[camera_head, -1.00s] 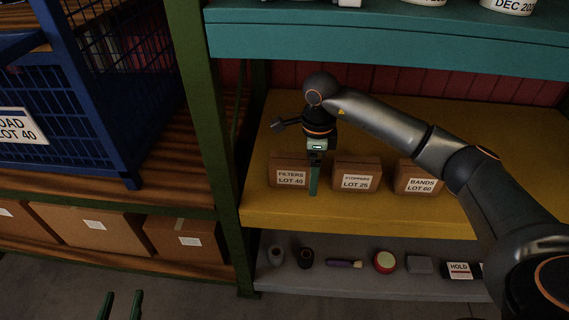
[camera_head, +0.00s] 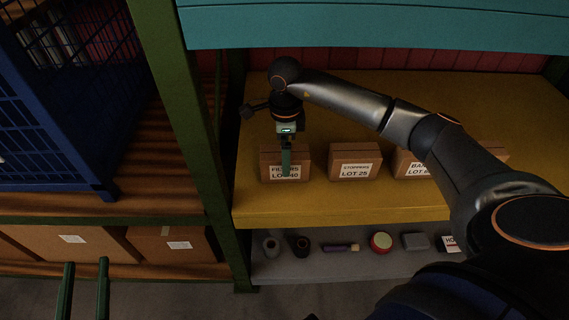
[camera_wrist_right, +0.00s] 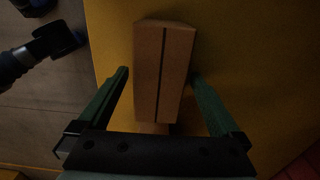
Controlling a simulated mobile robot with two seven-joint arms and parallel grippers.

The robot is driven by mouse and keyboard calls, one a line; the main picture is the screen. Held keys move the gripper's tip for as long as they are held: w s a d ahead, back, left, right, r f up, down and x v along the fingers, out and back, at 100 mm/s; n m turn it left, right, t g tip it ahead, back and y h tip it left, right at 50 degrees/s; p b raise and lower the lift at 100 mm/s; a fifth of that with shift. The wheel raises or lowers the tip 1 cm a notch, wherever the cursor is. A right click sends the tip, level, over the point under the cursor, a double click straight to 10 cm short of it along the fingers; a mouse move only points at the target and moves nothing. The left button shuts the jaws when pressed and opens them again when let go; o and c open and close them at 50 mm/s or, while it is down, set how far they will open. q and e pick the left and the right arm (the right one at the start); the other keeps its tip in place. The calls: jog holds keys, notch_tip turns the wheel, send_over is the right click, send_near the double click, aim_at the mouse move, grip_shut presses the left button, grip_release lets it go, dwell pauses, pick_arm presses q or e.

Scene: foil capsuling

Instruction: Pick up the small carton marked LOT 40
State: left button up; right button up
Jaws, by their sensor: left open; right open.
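The small brown carton marked LOT 40 (camera_head: 271,171) stands on the yellow shelf, leftmost of three cartons, its label partly hidden by a green finger. My right gripper (camera_head: 286,166) points down at it and is open. In the right wrist view, the carton (camera_wrist_right: 163,70) lies between the two spread green fingers (camera_wrist_right: 160,74), with a gap on the left and very little on the right. I cannot tell how far down the fingers reach. My left gripper (camera_head: 85,278) is open and empty at the lower left, with only its fingers showing.
A green post (camera_head: 190,120) rises on the left beside a blue crate (camera_head: 50,150). A teal shelf (camera_head: 370,27) hangs above. Small items line the grey lower shelf (camera_head: 330,265).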

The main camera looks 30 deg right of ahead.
notch_tip(320, 180, down, 3)
jog(key=shift+a+f, duration=0.1)
jog(key=shift+f, duration=0.05)
pick_arm(q)
jog(key=shift+m+t+h, duration=0.5)
jog(key=shift+t+h, duration=0.2)
jog(key=shift+t, duration=0.1)
notch_tip(320, 180, up, 4)
jog(key=shift+s+d+r, duration=0.15)
jog(key=shift+r, duration=0.05)
pick_arm(e)
jog(key=shift+c, duration=0.2)
jog(key=c, duration=1.5)
